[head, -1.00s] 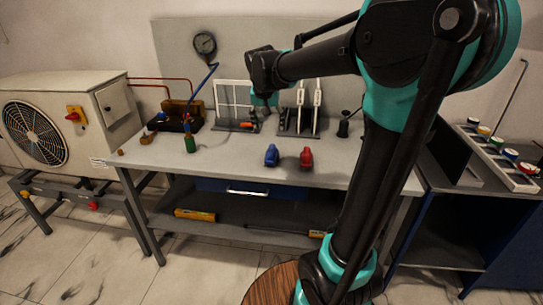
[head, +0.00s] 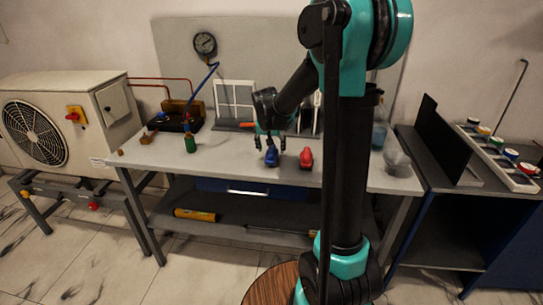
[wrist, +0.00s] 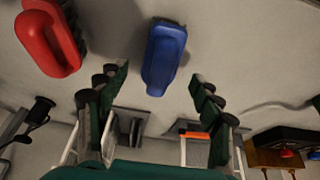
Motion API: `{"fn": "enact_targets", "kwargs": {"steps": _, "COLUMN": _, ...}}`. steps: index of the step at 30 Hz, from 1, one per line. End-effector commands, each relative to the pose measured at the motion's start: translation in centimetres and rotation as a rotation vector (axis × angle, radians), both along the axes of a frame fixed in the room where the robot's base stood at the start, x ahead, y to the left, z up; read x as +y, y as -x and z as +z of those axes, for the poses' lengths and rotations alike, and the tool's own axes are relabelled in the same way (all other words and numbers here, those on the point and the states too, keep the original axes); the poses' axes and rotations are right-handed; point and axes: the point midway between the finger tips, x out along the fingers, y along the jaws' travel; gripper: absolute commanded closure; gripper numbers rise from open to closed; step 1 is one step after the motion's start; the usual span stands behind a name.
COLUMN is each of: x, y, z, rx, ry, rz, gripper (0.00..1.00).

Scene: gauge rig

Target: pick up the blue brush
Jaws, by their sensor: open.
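The blue brush (head: 272,157) lies near the front edge of the workbench. My gripper (head: 270,142) is directly above and just behind it, pointing down. In the wrist view the blue brush (wrist: 165,56) lies ahead of the open fingers, roughly midway between them, and nothing is between the fingertips (wrist: 160,75). The fingers look apart from the brush. A red brush (head: 306,158) lies to the right of the blue one; in the wrist view the red brush (wrist: 47,40) is at the upper left.
A pressure gauge (head: 205,44) with a blue hose stands at the back left of the workbench (head: 225,170). A white frame (head: 233,98) and stands are behind my gripper. A side shelf (head: 500,165) holds several coloured pots.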

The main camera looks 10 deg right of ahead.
Motion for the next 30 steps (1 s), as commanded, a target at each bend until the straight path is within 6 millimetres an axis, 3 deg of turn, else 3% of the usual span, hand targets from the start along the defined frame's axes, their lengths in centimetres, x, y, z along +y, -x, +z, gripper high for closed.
{"fn": "enact_targets", "kwargs": {"steps": 6, "x": -0.2, "y": -0.7, "z": -1.8, "rx": 0.000, "ry": 0.000, "rz": 0.001, "gripper": 0.34}}
{"fn": "enact_targets", "kwargs": {"steps": 14, "x": -0.2, "y": -0.7, "z": -1.9, "rx": 0.000, "ry": 0.000, "rz": 0.001, "gripper": 0.35}}
{"fn": "enact_targets", "kwargs": {"steps": 27, "x": -0.2, "y": -0.7, "z": -1.8, "rx": 0.000, "ry": 0.000, "rz": 0.001, "gripper": 0.90}}
{"fn": "enact_targets", "kwargs": {"steps": 30, "x": -0.2, "y": -0.7, "z": -1.8, "rx": 0.000, "ry": 0.000, "rz": 0.001, "gripper": 0.96}}
